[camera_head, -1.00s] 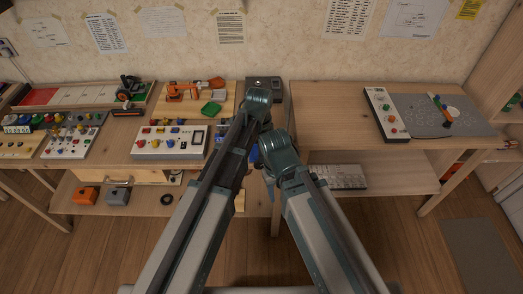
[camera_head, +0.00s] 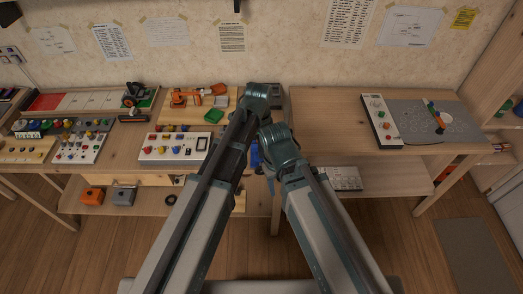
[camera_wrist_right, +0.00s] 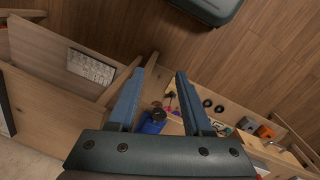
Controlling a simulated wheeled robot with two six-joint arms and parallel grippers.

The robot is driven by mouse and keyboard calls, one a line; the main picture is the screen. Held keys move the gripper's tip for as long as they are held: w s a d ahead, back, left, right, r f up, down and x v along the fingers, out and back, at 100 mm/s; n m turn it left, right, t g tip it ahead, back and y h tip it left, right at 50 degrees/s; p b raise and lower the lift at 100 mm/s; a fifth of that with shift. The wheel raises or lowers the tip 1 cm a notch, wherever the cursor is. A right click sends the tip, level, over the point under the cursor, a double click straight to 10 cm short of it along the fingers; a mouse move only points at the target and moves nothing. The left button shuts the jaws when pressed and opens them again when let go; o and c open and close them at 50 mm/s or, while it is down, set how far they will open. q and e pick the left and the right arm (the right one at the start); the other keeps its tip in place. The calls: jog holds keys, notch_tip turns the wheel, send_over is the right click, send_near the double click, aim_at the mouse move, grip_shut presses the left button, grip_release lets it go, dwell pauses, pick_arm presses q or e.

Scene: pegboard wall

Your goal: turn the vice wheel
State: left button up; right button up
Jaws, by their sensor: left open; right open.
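A bright blue body, apparently the vice, shows as a small patch (camera_head: 254,156) between my arms at the front of the left bench. In the right wrist view a blue body (camera_wrist_right: 151,123) with a dark round part on top shows between my fingers, partly hidden by the gripper's base. I cannot make out the wheel clearly. My right gripper (camera_wrist_right: 166,64) is open, its two fingers apart with nothing held. My left gripper (camera_head: 263,112) is higher, near the bench's right end, open, with its fingers mostly hidden by the arm.
The left bench holds a white control panel (camera_head: 174,148), an orange toy arm (camera_head: 183,97) and a green block (camera_head: 214,116). The right bench (camera_head: 325,125) is bare on its left half. A switch box (camera_head: 381,120) and grey mat (camera_head: 423,122) lie on its right.

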jog(key=w+a+n, duration=0.2)
jog(key=w+n, duration=0.3)
jog(key=w, duration=0.1)
jog(key=n+y, duration=0.1)
jog(key=n, duration=0.8)
send_over(260, 171)
pick_arm(q)
jog(key=s+a+n, duration=0.3)
jog(key=s+n, duration=0.3)
jog(key=s, duration=0.2)
jog(key=s+a+n+y, duration=0.1)
jog(key=s+a+n, duration=0.2)
jog(key=s+n, duration=0.4)
jog(key=shift+s+n, duration=0.3)
jog(key=shift+s, duration=0.3)
pick_arm(e)
jog(key=shift+w+d, duration=0.4)
jog(key=shift+w, duration=0.05)
jog(key=shift+f, duration=0.15)
pick_arm(q)
notch_tip(260, 171, down, 14)
jog(key=b, duration=1.3)
jog(key=shift+r+b, duration=0.2)
jog(key=shift+b, duration=0.2)
pick_arm(e)
notch_tip(260, 171, down, 14)
jog(key=shift+r, duration=0.15)
grip_shut()
